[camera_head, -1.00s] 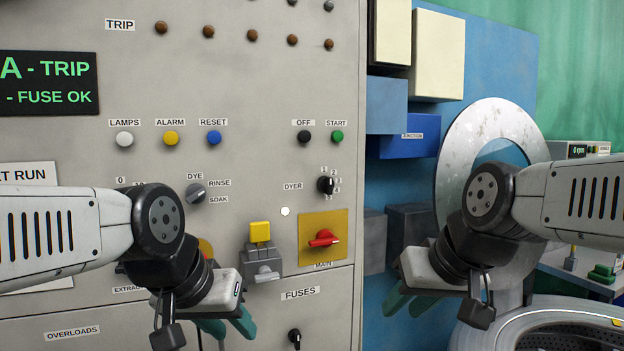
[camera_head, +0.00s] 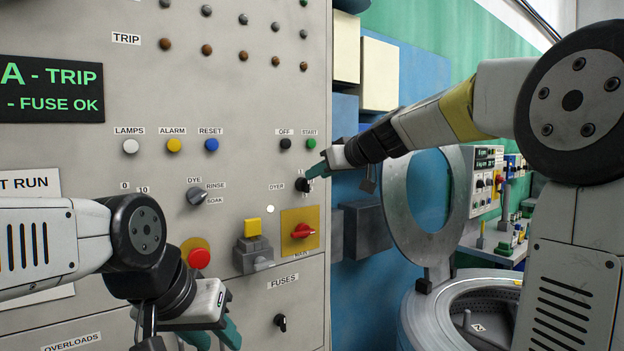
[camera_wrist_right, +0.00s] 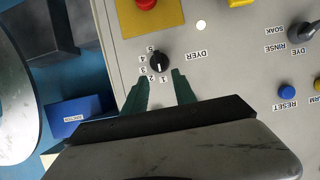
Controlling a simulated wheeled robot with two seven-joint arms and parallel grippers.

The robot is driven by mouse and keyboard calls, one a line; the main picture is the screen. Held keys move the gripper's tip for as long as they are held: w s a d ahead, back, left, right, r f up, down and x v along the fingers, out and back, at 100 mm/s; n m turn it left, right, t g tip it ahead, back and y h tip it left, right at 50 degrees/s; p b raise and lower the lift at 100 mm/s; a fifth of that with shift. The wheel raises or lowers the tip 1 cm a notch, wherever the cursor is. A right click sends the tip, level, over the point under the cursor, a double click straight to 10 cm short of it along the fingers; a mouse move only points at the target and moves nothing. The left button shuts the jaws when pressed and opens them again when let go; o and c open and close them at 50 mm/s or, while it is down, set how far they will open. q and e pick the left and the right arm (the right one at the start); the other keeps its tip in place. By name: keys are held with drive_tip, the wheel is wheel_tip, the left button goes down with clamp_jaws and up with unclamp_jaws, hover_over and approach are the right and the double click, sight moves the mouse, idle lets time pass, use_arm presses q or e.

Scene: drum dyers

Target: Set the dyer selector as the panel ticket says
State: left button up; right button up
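The black dyer selector (camera_head: 304,184) is on the grey panel beside its DYER label, partly hidden by my right gripper. My right gripper (camera_head: 318,171) is at the knob in the head view. In the wrist view its green fingers (camera_wrist_right: 161,84) are apart, with the knob just beyond the tips. My left gripper (camera_head: 214,336) is open and empty, low before the panel.
A paper (camera_head: 30,182) reading "T RUN" is mostly hidden by my left arm. Nearby are the red main switch (camera_head: 302,231), a yellow-topped switch (camera_head: 252,228), a red button (camera_head: 199,258) and OFF (camera_head: 285,143) and START (camera_head: 311,143) buttons. A drum (camera_head: 455,300) stands right.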

sight(305, 185)
drive_tip(key=shift+x, duration=2.15)
clamp_jaws()
